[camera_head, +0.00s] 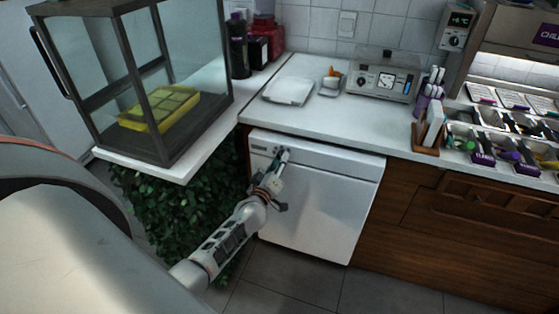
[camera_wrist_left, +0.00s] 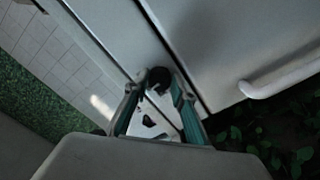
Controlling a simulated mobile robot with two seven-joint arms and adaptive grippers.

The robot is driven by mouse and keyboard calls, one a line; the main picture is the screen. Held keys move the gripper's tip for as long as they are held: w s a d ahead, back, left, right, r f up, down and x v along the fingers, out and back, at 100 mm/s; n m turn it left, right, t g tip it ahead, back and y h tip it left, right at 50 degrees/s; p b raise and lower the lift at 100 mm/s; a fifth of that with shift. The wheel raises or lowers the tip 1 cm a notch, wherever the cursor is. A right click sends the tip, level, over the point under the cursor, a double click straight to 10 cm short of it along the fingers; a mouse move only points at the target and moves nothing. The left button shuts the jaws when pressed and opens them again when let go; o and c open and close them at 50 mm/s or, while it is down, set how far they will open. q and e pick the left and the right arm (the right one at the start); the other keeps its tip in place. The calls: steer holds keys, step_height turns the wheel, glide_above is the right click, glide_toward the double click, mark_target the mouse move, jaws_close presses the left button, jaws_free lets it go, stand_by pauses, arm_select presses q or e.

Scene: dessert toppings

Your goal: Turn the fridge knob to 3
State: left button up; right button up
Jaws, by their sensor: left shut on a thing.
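The white fridge (camera_head: 320,200) stands under the counter with its door closed. My left gripper (camera_head: 284,156) is at the upper left of the fridge front, and its fingers cover the knob in the head view. In the left wrist view a small round black knob (camera_wrist_left: 158,76) sits on the pale panel, between the tips of my left gripper (camera_wrist_left: 154,88). The two fingers are shut on the knob from both sides. The knob's setting and any numbers cannot be read. My right gripper is in neither view.
A white counter (camera_head: 320,125) runs above the fridge, with a grey device (camera_head: 383,80) with dials on it. A glass case (camera_head: 130,80) holding a yellow tray (camera_head: 160,108) stands at left, above green foliage (camera_head: 175,215). A wall box (camera_head: 457,25) has a small display and dial.

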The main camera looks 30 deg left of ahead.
arm_select(q)
steer(key=shift+n, duration=0.3)
steer(key=o, duration=1.1)
steer(key=v, duration=1.2)
steer(key=s+d+f+m+g+h, duration=0.2)
steer(key=s+d+f+m, duration=0.1)
steer(key=s+d+m, duration=0.2)
steer(key=s+d+f+m+g+h, duration=0.2)
steer(key=s+d+f+m, duration=0.2)
steer(key=s+d, duration=0.4)
steer(key=s+d+f+m+g+h, duration=0.2)
steer(key=s+d+f+m+h, duration=0.1)
steer(key=s+d+m, duration=0.4)
steer(key=shift+s+f+g, duration=0.2)
steer(key=shift+s+f, duration=0.1)
steer(key=shift+s, duration=0.25)
steer(key=shift+s+f+g, duration=0.2)
steer(key=shift+s+f, duration=0.15)
steer(key=shift+s, duration=0.25)
